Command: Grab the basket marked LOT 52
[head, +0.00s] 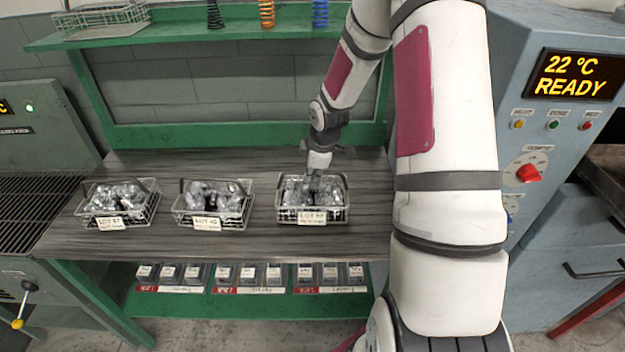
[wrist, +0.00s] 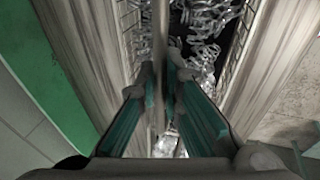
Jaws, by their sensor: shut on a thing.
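Three wire baskets of shiny metal parts stand in a row on the grey wood-grain bench. The left basket (head: 118,204), middle basket (head: 213,205) and right basket (head: 313,200) each have a paper tag on the front. The tag numbers are too small to read surely, so I cannot tell which is LOT 52. My gripper (head: 314,180) points down into the right basket. In the wrist view, its teal-padded fingers (wrist: 163,80) are shut on the handle bar (wrist: 160,35) of that basket. The basket appears to rest on the bench.
A green shelf (head: 190,28) above the bench holds coloured springs and an empty wire basket (head: 105,15). Small labelled bins (head: 250,274) line the lower shelf. A grey machine (head: 560,130) reading "22 °C READY" stands at right. Bare bench (head: 262,240) separates the baskets.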

